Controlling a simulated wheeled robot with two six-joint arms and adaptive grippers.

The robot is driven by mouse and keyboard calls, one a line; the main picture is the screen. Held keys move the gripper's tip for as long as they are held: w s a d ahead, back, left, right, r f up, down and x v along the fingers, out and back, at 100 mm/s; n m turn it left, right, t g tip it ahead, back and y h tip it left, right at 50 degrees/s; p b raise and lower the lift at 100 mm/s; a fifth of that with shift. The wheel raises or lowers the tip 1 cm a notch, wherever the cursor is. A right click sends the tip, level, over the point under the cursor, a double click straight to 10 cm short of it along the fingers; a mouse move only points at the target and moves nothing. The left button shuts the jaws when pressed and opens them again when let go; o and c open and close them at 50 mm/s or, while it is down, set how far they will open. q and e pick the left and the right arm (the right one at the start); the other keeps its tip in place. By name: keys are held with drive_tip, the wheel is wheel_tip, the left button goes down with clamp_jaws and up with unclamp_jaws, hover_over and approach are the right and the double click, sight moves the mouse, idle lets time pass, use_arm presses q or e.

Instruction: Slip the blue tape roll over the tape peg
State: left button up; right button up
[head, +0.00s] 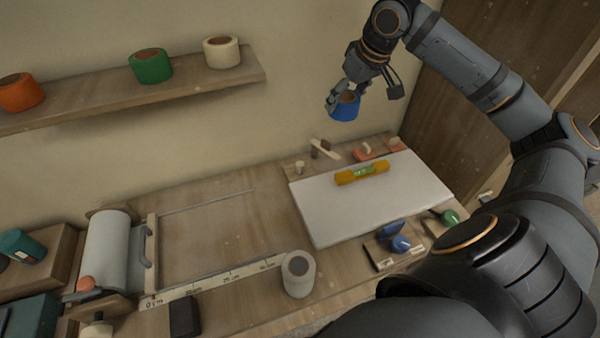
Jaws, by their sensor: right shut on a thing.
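The blue tape roll (345,108) is held in the air in front of the wall, above the back edge of the bench. My right gripper (347,93) comes down from above and is shut on it; the fingers hide part of its rim. Several short upright pegs or knobs stand along the back of the white board, including a pale one at its back left (299,167) and a darker one beside it (315,151). I cannot tell for sure which is the tape peg. The roll is apart from all of them. My left gripper is not in view.
A wall shelf (180,88) holds orange (20,92), green (151,66) and cream (221,52) rolls. A yellow level (361,174) lies on the white board (335,215). A white roll (298,275) stands by the ruler (205,287). Blue-handled tools (396,238) sit at the board's front right.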

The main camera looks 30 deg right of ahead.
drive_tip(key=w+a+f+b, duration=0.1)
drive_tip(key=w+a+f, duration=0.1)
drive_tip(key=a+f, duration=0.5)
drive_tip(key=w+a+f+b, duration=0.2)
drive_tip(key=w+a+f, duration=0.15)
drive_tip(key=f, duration=0.45)
drive_tip(key=b, duration=0.3)
approach(300, 163)
drive_tip(key=x, duration=0.3)
drive_tip(key=w+x, duration=0.1)
drive_tip(key=x, duration=0.1)
drive_tip(key=shift+w+a, duration=0.1)
drive_tip(key=shift+a, duration=0.25)
drive_tip(key=shift+w+d+f, duration=0.25)
drive_tip(key=shift+d+f, duration=0.1)
drive_tip(key=shift+f, duration=0.25)
wheel_tip(300, 163, down, 3)
drive_tip(key=shift+r+p, duration=0.25)
drive_tip(key=shift+p, duration=0.3)
drive_tip(key=shift+f, duration=0.25)
